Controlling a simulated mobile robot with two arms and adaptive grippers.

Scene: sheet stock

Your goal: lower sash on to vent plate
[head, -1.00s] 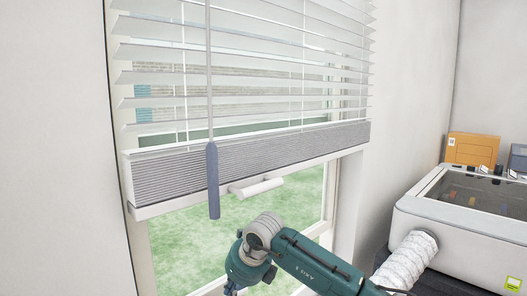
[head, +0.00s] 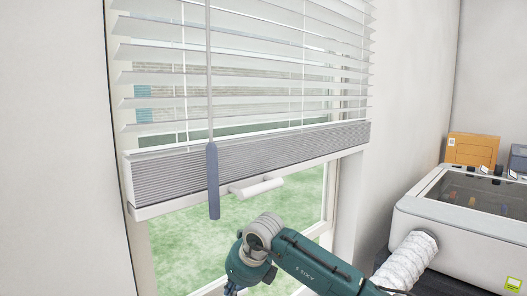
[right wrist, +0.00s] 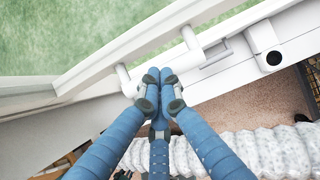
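In the head view, the window's white rail (head: 330,157) runs under the raised blind, with a short white handle (head: 258,187) on it. My right arm reaches in from the lower right below it; its gripper is below the frame. In the right wrist view, my right gripper (right wrist: 159,82) has its blue fingers closed together over a white bar handle (right wrist: 190,62) beside a white rail (right wrist: 100,75). The fingers hide part of the bar. Whether this is the handle in the head view is unclear. I cannot identify the vent plate surely. My left gripper is not seen.
The blind (head: 250,85) and its grey-blue wand (head: 213,180) hang in front of the window. At right, a white machine (head: 455,235) with a wrapped hose (head: 408,262) stands near an orange box (head: 472,149). The hose (right wrist: 265,150) also passes close below my right fingers.

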